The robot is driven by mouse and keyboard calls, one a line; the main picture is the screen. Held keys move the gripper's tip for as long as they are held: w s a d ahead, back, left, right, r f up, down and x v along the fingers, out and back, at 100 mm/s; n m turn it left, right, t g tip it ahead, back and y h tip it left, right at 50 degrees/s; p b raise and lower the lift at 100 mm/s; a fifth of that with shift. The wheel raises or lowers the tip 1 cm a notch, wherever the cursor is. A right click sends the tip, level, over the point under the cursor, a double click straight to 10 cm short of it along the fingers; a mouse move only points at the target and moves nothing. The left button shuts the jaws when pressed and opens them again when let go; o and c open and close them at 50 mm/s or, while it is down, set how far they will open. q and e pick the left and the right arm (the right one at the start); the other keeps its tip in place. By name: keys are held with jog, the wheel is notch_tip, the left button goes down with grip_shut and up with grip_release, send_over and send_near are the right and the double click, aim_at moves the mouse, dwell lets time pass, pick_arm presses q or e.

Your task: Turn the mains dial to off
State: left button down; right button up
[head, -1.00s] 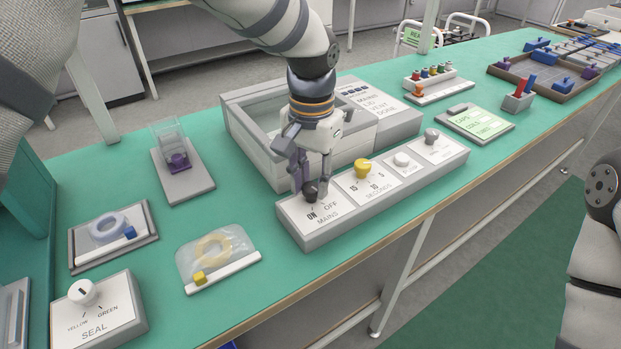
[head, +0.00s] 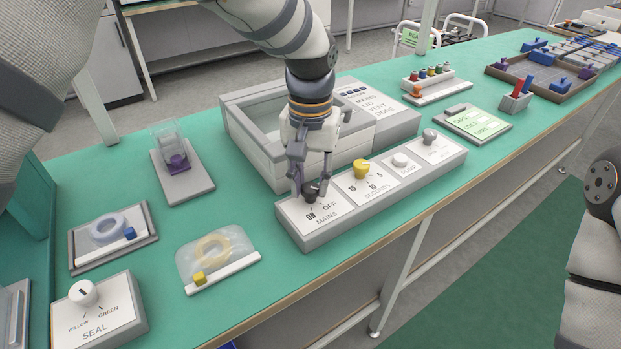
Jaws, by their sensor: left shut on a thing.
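The mains dial (head: 310,195) is a small dark knob at the left end of the long grey control panel (head: 310,238). Its plate (head: 322,221) reads ON, OFF and MAINS, with ON at the left and OFF at the right. My left gripper (head: 310,188) points down and is shut on the mains dial, its fingers covering much of the knob. The dial's pointer is too hidden to tell which mark it faces. Of my right arm, only links show at the right edge; its gripper is out of view.
A yellow seconds dial (head: 362,169), a white pump knob (head: 401,159) and a grey knob (head: 430,135) sit along the same panel. The open grey chamber (head: 245,150) stands close behind. A SEAL dial box (head: 125,325) is front left.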

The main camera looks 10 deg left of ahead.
aim_at(311, 187)
pick_arm(q)
jog(key=c, duration=1.2)
grip_release()
jog(key=shift+c, duration=0.2)
notch_tip(311, 187, up, 12)
